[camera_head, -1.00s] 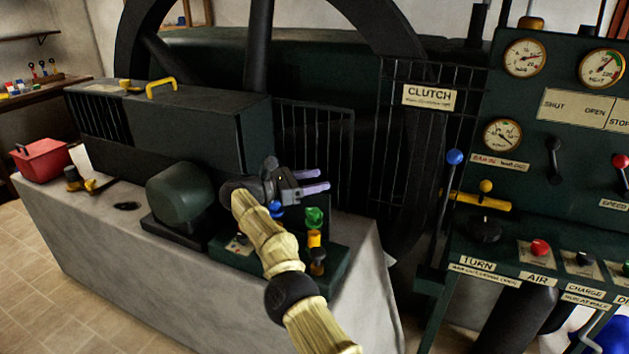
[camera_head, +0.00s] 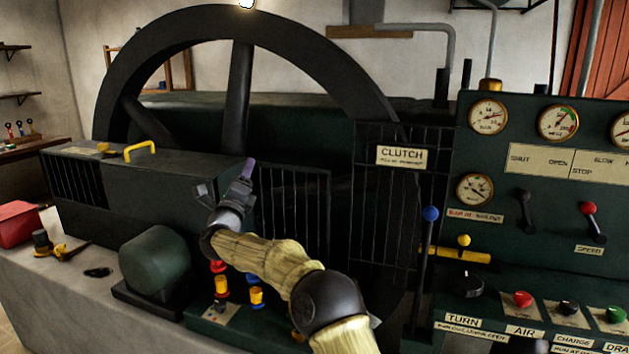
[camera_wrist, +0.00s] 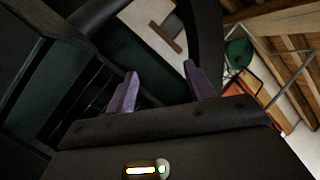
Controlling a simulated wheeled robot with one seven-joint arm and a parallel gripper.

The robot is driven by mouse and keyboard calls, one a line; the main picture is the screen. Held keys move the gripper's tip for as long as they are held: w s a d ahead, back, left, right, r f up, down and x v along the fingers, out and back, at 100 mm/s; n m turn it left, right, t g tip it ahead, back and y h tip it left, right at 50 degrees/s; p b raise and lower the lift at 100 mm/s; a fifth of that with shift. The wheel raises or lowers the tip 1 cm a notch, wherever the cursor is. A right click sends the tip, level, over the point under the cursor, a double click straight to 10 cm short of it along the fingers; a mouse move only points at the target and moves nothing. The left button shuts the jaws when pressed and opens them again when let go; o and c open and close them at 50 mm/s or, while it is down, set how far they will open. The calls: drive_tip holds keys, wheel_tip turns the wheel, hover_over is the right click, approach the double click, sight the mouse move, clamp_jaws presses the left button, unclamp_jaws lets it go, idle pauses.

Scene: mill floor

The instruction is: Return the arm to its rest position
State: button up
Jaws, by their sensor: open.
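My gripper (camera_head: 247,172) is raised in front of the dark green engine housing and the barred guard, with its purple fingertips pointing up. In the wrist view its two purple fingers (camera_wrist: 160,88) stand well apart with nothing between them. My yellow-sleeved arm reaches up from the bottom edge, bent at a black joint, and hides part of the small valve panel (camera_head: 213,318) below it.
A large flywheel (camera_head: 239,70) rises behind the gripper. A green rounded motor (camera_head: 156,258) sits at lower left on the plinth, near a red toolbox (camera_head: 17,222). The blue-knobbed clutch lever (camera_head: 425,260) and control panel (camera_head: 544,215) stand to the right.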

drive_tip(key=s+d+f+n+g+y, duration=0.3)
drive_tip(key=s+d+f+n+g, duration=0.2)
drive_tip(key=s+d+f+n, duration=0.45)
drive_tip(key=s+d+f+n+g+y, duration=0.4)
drive_tip(key=f+n+g, duration=0.25)
drive_tip(key=n, duration=0.55)
drive_tip(key=s+d+f+n+g+h, duration=0.1)
drive_tip(key=s+d+f+g, duration=0.25)
drive_tip(key=s+d, duration=0.5)
drive_tip(key=s+d+f+n+g+h, duration=0.2)
drive_tip(key=s+d+f, duration=0.3)
drive_tip(key=s, duration=0.6)
drive_tip(key=s+d+f+n+g+h, duration=0.1)
drive_tip(key=s+d+f+g, duration=0.2)
drive_tip(key=s+d+f, duration=0.45)
drive_tip(key=w+a+p+v, duration=0.1)
drive_tip(key=w+p+v, duration=0.1)
drive_tip(key=p+v, duration=1.3)
drive_tip(key=v, duration=0.4)
drive_tip(key=shift+a+p, duration=0.3)
drive_tip(key=shift+p, duration=0.1)
drive_tip(key=shift+f, duration=0.1)
